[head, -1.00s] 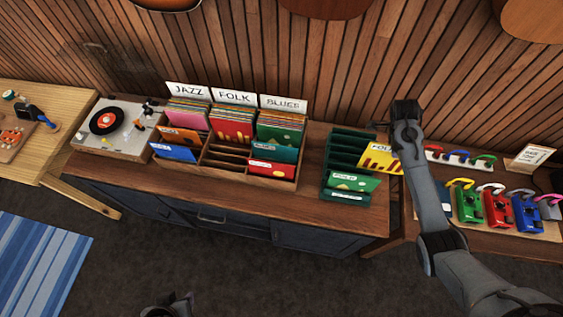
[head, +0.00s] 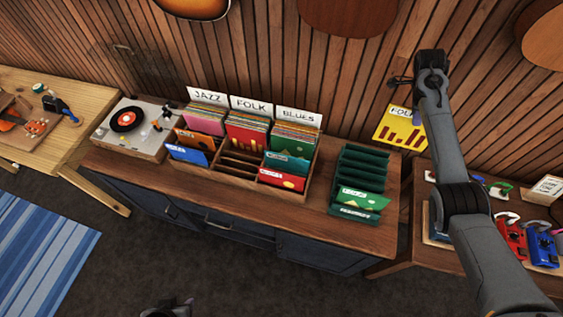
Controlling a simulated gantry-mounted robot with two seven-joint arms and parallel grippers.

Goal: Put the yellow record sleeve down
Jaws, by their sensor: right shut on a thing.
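The yellow record sleeve (head: 397,130), with dark red bars and a label reading FOLK in part, hangs upright in my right gripper (head: 404,86). The gripper is shut on its upper part. The sleeve is in the air near the back wall, above and behind the right end of the dark cabinet, with its right side partly covered by my arm. My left gripper (head: 168,308) shows only as a dark piece at the bottom edge; its fingers cannot be made out.
A green slotted rack (head: 349,185) with green sleeves at its front stands on the cabinet top (head: 318,203). A wooden record crate (head: 222,172) marked JAZZ, FOLK and BLUES stands left of it. A turntable (head: 128,128) is further left. Pedals (head: 510,236) stand on the right table.

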